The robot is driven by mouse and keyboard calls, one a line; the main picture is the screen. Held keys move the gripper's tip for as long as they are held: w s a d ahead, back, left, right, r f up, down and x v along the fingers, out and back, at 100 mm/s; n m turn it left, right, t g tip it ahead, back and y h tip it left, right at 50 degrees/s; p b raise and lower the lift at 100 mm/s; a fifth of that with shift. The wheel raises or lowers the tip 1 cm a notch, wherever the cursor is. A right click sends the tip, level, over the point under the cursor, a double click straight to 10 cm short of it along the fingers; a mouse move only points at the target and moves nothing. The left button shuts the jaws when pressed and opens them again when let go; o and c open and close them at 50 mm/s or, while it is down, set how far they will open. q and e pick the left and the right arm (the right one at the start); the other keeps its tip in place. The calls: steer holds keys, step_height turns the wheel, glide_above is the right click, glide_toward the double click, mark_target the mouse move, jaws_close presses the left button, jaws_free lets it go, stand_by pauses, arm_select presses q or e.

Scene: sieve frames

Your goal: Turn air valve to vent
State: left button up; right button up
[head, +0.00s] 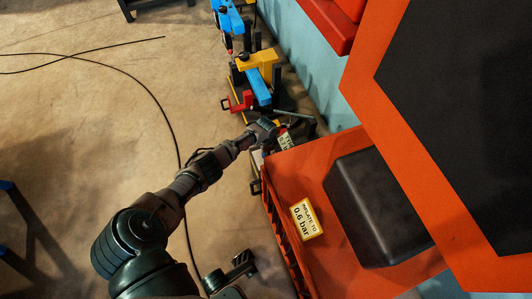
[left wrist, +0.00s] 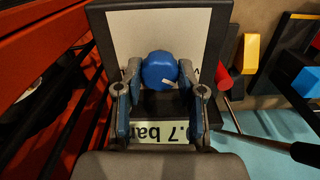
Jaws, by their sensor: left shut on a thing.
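The valve shows in the left wrist view as a round blue knob (left wrist: 158,66) with a small white pointer mark. It sits in front of a pale plate (left wrist: 118,32) in a dark frame. My left gripper (left wrist: 160,76) is shut on the knob, one finger on each side. A label (left wrist: 165,132) reading 0.7 bar, upside down, lies below the knob. In the head view my left gripper (head: 266,128) is at the far corner of the orange machine, and the knob is hidden there.
The orange machine (head: 318,160) has a black box (head: 375,205) and an "inflate to 0.6 bar" label (head: 306,218). Yellow, blue and red fixtures (head: 258,75) stand beyond my left gripper. A black cable (head: 130,70) crosses the floor, which is mostly clear at left.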

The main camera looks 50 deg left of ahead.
arm_select(q)
steer(key=o, duration=1.1)
steer(key=shift+s+a+f, duration=0.1)
steer(key=shift+a, duration=0.1)
steer(key=shift+o, duration=0.2)
steer(key=shift+r, duration=0.3)
step_height(320, 180, up, 11)
